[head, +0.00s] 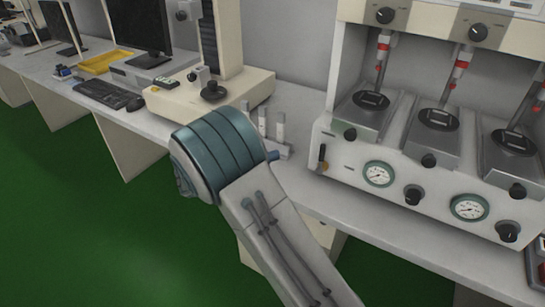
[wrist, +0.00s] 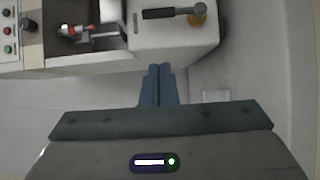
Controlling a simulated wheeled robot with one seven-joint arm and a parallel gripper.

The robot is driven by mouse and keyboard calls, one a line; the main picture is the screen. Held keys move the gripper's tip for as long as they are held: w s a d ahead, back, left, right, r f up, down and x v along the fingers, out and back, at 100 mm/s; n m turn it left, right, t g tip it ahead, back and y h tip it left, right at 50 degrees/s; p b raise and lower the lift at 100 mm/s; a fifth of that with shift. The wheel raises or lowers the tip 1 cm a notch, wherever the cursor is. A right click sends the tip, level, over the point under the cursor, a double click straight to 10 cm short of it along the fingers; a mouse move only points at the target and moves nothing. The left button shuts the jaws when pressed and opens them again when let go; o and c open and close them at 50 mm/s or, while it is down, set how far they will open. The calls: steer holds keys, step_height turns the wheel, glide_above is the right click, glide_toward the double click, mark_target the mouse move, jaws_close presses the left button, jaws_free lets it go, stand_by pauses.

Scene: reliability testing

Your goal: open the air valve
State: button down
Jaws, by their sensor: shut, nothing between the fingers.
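The air valve shows in the head view as a small black lever (head: 321,155) with a brass-coloured base on the left end of the test machine's white front. In the wrist view the black lever (wrist: 172,12) lies roughly sideways in the picture, with its brass base (wrist: 197,14) at its right end. My gripper (wrist: 159,70) is shut and empty. Its fingertips appear below the lever in the wrist view, apart from it, near the edge of the white housing. In the head view my arm hides most of the gripper.
The test machine (head: 385,148) has several stations, black knobs and two gauges (head: 379,174). A keyboard (head: 103,95) lies farther left. Green floor is open in front.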

mark_target(321, 159)
steer(key=d, duration=1)
steer(key=shift+w+d, duration=0.15)
steer(key=shift+w, duration=0.25)
